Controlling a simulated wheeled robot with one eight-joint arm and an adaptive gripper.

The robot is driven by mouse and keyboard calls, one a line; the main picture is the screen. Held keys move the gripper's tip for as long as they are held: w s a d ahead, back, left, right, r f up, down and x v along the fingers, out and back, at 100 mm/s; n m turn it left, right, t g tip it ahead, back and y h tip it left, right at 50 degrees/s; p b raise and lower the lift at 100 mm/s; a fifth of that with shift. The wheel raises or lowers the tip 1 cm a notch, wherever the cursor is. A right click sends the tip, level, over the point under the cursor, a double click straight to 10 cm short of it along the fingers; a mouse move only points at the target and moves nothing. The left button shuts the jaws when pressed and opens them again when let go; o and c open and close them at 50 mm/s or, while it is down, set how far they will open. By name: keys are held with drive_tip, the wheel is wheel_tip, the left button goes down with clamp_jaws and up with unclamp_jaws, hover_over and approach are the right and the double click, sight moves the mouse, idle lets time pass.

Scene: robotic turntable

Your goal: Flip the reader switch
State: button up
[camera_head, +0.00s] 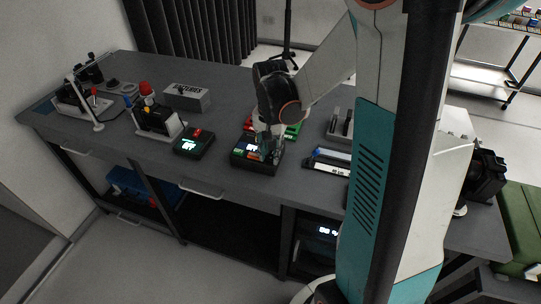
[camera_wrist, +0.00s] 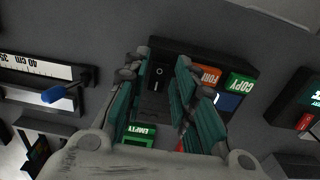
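The reader is a black box (camera_head: 240,165) on the workbench, with a lit screen and green and orange buttons. In the wrist view its face shows a green COPY button (camera_wrist: 240,83), an orange FORMAT button (camera_wrist: 207,75) and a black rocker switch (camera_wrist: 158,78) with white marks. My gripper (camera_head: 272,150) is over the reader's right part and hides the switch in the head view. In the wrist view my gripper (camera_wrist: 163,60) is open, with a finger on each side of the switch and nothing between them. I cannot tell whether the fingertips touch the reader.
Behind the reader lie a red tray and a green tray (camera_head: 293,130); a green EMPTY label (camera_wrist: 140,130) shows near my palm. Bare bench lies in front.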

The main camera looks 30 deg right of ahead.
drive_tip(key=shift+f, duration=0.3)
clamp_jaws()
drive_tip(key=shift+w+d+r+g+y, duration=0.15)
drive_tip(key=shift+g+y, duration=0.25)
drive_tip(key=shift+y, duration=0.2)
unclamp_jaws()
